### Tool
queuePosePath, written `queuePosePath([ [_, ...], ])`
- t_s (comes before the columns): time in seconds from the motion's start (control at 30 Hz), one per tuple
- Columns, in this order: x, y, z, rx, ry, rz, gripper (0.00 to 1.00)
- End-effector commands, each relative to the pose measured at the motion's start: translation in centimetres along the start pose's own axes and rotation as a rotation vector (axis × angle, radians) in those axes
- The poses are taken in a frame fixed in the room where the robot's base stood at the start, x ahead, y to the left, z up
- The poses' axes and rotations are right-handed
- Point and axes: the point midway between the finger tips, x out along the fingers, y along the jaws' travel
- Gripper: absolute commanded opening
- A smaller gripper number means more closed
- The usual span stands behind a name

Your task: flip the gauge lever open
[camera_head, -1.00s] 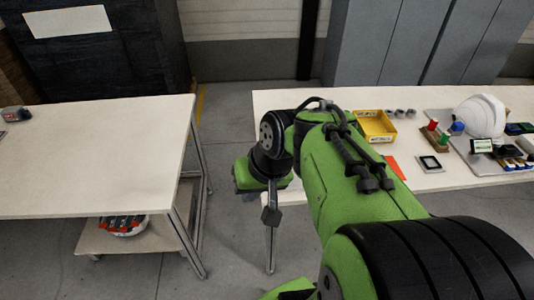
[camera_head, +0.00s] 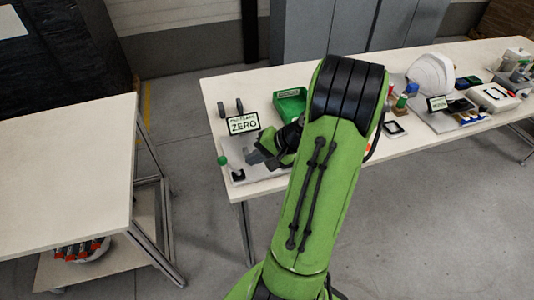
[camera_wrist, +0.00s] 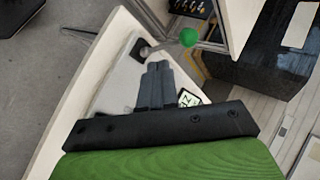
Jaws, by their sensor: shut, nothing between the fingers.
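The gauge lever has a green ball knob (camera_head: 222,160) and stands up from a grey plate (camera_head: 262,178) near the left front corner of the long bench. In the wrist view the green knob (camera_wrist: 188,37) is beyond and right of my fingertips, with its dark pivot (camera_wrist: 145,50) just ahead of them. My gripper (camera_head: 256,157) is over the plate, to the right of the lever. The wrist view shows my gripper's fingers (camera_wrist: 158,66) shut together and empty, apparently apart from the lever. My arm hides part of the bench.
A "ZERO" sign (camera_head: 243,124) stands behind my gripper, with a green bin (camera_head: 290,105) to its right. A white helmet shell (camera_head: 432,75) and small parts lie farther right. A separate table (camera_head: 70,170) is at the left, across a floor gap.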

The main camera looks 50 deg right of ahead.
Motion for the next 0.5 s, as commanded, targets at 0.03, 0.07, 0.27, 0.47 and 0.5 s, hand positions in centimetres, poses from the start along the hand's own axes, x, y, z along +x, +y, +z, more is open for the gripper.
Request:
queuePosePath([
  [0.03, 1.3, 0.2, 0.1, 0.0, -0.005, 0.0, 0.0],
  [0.07, 1.7, -0.3, 0.1, -0.003, -0.004, 0.0, 0.0],
  [0.27, 3.6, -2.2, 0.1, -0.003, -0.001, 0.002, 0.0],
  [0.47, 3.9, -2.6, 0.0, 0.0, 0.001, 0.003, 0.0],
  [0.5, 3.9, -2.6, 0.0, 0.0, 0.001, 0.003, 0.0],
])
